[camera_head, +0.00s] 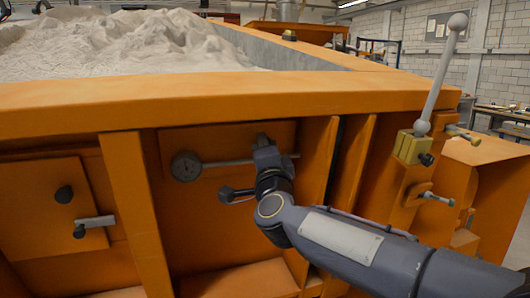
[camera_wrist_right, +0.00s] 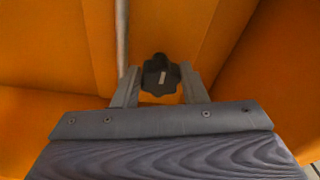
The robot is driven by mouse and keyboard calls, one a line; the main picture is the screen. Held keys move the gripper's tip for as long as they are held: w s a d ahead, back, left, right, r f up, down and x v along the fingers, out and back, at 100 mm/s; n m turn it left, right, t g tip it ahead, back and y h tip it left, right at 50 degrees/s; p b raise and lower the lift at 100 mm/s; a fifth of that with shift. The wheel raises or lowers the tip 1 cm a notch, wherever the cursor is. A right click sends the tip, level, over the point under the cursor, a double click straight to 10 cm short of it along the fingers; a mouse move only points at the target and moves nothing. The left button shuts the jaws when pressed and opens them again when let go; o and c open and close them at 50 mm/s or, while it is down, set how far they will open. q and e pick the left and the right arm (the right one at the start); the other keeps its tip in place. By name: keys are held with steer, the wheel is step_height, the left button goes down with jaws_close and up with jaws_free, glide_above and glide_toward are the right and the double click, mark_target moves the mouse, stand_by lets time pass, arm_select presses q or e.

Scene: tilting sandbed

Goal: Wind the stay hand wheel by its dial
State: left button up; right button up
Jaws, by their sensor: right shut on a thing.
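The dial (camera_head: 186,166) is a round grey disc on the orange side panel, left of my right gripper. A thin pale rod (camera_head: 225,162) runs from it to the right, behind the gripper. The rod also shows in the right wrist view (camera_wrist_right: 122,35), left of the fingers. My right gripper (camera_head: 262,142) is at the panel. In the right wrist view my right gripper (camera_wrist_right: 160,88) is shut on a dark lobed hand wheel (camera_wrist_right: 158,70) with a pale mark on its face. My gripper mostly hides the wheel in the head view. My left gripper is out of view.
The sandbed's orange rim (camera_head: 230,100) runs above the panel, with sand (camera_head: 130,40) behind it. Upright ribs (camera_head: 319,160) stand right of the gripper. A white-balled lever (camera_head: 438,75) rises at the right. A small door (camera_head: 50,205) with dark knobs is at the left.

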steer(key=shift+f+n+t, duration=0.2)
steer(key=shift+n+t, duration=0.1)
steer(key=shift+n, duration=1.8)
steer(key=shift+y, duration=0.3)
steer(key=o, duration=1)
steer(key=shift+c, duration=0.2)
steer(key=shift+r, duration=0.1)
